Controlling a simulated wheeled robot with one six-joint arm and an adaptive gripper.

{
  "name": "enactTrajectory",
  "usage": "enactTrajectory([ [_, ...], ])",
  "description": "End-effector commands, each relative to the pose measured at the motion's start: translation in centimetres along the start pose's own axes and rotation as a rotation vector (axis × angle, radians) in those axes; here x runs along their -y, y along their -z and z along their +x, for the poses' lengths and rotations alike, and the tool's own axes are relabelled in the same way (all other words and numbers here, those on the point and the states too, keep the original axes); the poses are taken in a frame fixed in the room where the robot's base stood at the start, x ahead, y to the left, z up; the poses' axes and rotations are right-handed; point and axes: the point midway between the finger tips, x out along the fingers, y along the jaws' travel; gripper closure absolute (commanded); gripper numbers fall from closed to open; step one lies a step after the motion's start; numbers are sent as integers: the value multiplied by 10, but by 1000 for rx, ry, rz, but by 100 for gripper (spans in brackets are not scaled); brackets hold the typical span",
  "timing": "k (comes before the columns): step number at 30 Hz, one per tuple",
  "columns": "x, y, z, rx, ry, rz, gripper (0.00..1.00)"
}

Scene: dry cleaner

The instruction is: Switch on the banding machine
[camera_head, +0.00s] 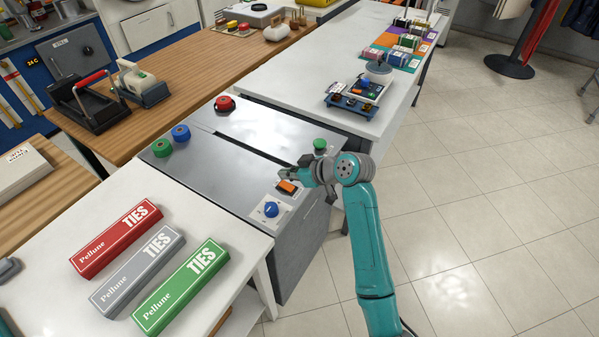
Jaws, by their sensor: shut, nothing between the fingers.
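The banding machine seems to be the grey flat-topped cabinet (245,163) with a long dark slot across its top. An orange rocker switch (288,186) sits on its near right part. A blue knob (271,209) on a white plate is just in front of the switch. My gripper (283,174) is shut and empty, reaching in from the right, close by the orange switch. I cannot tell whether it touches the switch or which way the switch is tilted.
A red button (224,104), a green roll (162,147) and a blue roll (180,132) are on the cabinet top. A green knob (320,144) stands behind my gripper. Red, grey and green TIES boxes (137,271) lie on the near white table.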

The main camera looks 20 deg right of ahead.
Motion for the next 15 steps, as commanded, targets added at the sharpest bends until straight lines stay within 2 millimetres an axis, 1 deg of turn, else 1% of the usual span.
enactTrajectory([
  [1,1,0,9,2,3,0,100],
  [3,0,-11,15,2,1,2,100],
  [6,0,-19,24,1,0,1,100],
  [10,0,-26,30,0,1,1,100],
  [15,0,-28,33,-1,0,0,100],
])
